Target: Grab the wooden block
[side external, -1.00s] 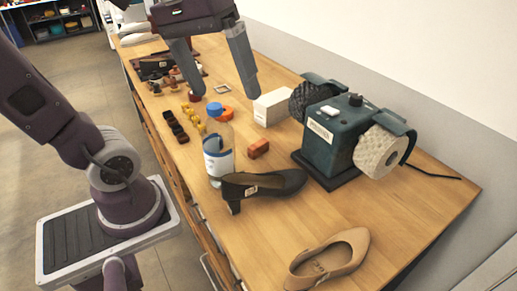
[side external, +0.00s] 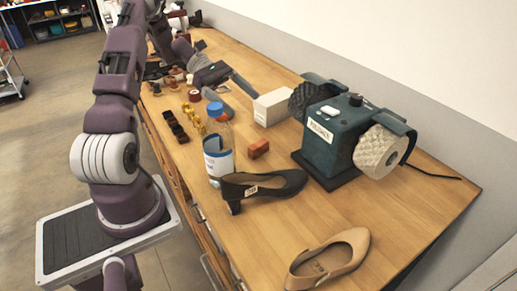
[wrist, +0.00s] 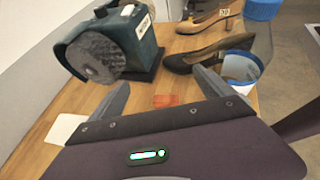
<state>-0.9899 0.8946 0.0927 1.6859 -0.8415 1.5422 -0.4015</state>
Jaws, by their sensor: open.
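In the wrist view the block (wrist: 165,100) lies between my fingers in the picture, partly hidden by the gripper body. My gripper (side external: 231,96) is open and low over the table, with the block apart from its fingertips. The open fingers also show in the wrist view (wrist: 161,79). Nothing is held.
A beige shoe (side external: 328,260) sits in front. Bare wood surrounds the block's right side.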

